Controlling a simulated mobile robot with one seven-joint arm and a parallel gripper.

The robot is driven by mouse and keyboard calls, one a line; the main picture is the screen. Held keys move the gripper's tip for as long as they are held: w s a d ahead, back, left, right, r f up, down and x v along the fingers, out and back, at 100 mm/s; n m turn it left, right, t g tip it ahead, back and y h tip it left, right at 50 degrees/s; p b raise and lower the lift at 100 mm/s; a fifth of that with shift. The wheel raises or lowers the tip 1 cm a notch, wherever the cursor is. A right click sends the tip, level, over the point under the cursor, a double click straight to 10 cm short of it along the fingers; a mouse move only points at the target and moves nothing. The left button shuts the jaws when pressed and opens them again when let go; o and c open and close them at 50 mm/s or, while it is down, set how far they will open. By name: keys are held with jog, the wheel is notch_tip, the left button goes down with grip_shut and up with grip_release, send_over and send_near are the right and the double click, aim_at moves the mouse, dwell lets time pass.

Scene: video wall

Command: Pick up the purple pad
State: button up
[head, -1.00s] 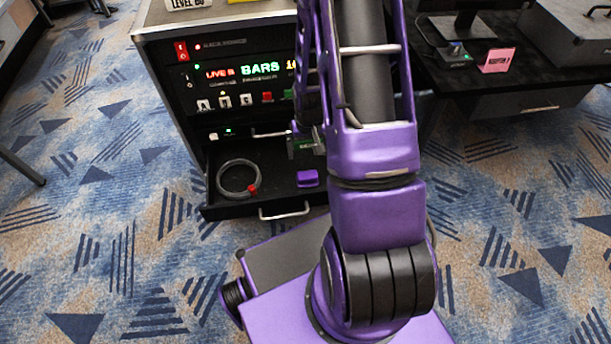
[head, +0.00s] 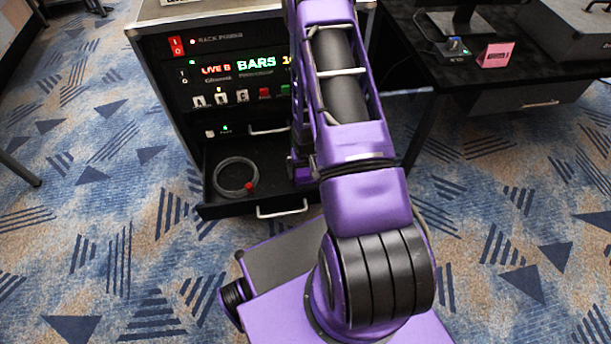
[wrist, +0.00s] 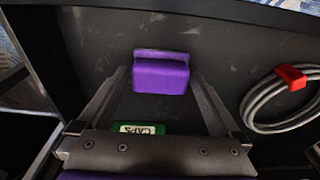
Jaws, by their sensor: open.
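The purple pad (wrist: 161,75) lies on the dark floor of the open drawer (head: 222,211). In the wrist view it sits between the tips of my gripper's (wrist: 160,79) two fingers, which are apart on either side of it. I cannot tell how high the fingertips are above the drawer floor. In the head view my arm reaches down to the right part of the drawer, and the pad cannot be made out clearly there.
A coiled grey cable (head: 236,177) with a red clip (wrist: 291,77) lies left of my gripper in the head view. A green piece labelled CAPS (wrist: 142,129) shows near the gripper's base. The rack (head: 215,75) stands behind the drawer; a black desk (head: 470,85) stands right.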

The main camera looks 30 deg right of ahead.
aim_at(306, 172)
jog(key=shift+f, duration=0.45)
jog(key=shift+c, duration=0.2)
jog(key=c, duration=1)
notch_tip(306, 172, up, 10)
jog(key=shift+r+p, duration=0.1)
jog(key=shift+p, duration=0.45)
jog(key=shift+c, duration=0.2)
